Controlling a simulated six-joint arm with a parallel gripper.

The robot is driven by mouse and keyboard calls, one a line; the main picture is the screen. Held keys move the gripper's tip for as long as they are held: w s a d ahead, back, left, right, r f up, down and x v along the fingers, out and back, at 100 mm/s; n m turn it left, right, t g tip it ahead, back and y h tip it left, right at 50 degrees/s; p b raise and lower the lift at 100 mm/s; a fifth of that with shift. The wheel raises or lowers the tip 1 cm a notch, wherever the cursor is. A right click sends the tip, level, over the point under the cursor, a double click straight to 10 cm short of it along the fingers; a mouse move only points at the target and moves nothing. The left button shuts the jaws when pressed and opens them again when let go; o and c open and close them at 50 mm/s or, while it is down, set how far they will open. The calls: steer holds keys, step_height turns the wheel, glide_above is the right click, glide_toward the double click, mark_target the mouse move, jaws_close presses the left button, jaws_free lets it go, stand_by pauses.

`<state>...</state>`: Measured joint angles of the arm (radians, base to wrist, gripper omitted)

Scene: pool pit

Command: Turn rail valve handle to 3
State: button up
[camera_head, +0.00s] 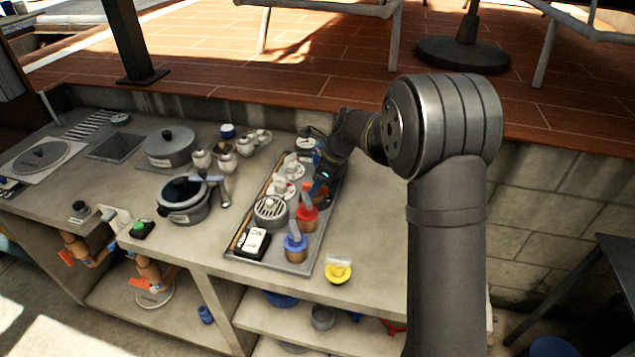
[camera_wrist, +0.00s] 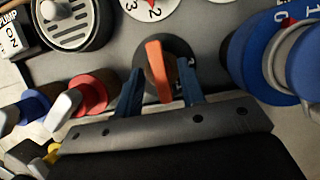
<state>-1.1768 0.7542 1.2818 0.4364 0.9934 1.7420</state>
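The orange valve handle (camera_wrist: 158,70) stands on a round dark base in the grey panel, in the wrist view. My gripper (camera_wrist: 159,88) has its two blue fingers apart, one on each side of this handle. A narrow gap shows between the handle and each finger, so the gripper looks open around it. Any number scale by this handle is mostly hidden by the fingers and palm. In the head view my gripper (camera_head: 322,179) is low over the right side of the panel (camera_head: 299,267), and the handle is mostly hidden there.
A red valve (camera_head: 307,214) and a blue valve (camera_head: 295,245) with grey levers stand nearer the front. A white numbered dial (camera_wrist: 150,6) lies beyond the handle. A large blue-rimmed gauge (camera_wrist: 250,58) is close to the right finger. A pump switch (camera_head: 254,241) sits at the panel's front.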

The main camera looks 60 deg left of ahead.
jaws_close()
steer(key=shift+n, duration=0.4)
steer(key=n+g+h, duration=0.1)
steer(key=n, duration=0.2)
steer(key=shift+w+a+n, duration=0.1)
steer(key=shift+a+n, duration=0.05)
steer(key=shift+n, duration=0.25)
steer(key=n+h, duration=0.2)
steer(key=n, duration=0.2)
steer(key=shift+a+n, duration=0.1)
steer(key=shift+n, duration=0.2)
steer(key=n+h, duration=0.2)
steer(key=n, duration=0.2)
steer(key=shift+a, duration=0.1)
steer(key=shift+a+n+t+h, duration=0.1)
steer(key=shift+n+t+h, duration=0.25)
steer(key=shift+n, duration=1)
steer(key=shift+n+t+h, duration=0.25)
steer(key=shift+n+h, duration=0.1)
steer(key=shift+n, duration=1)
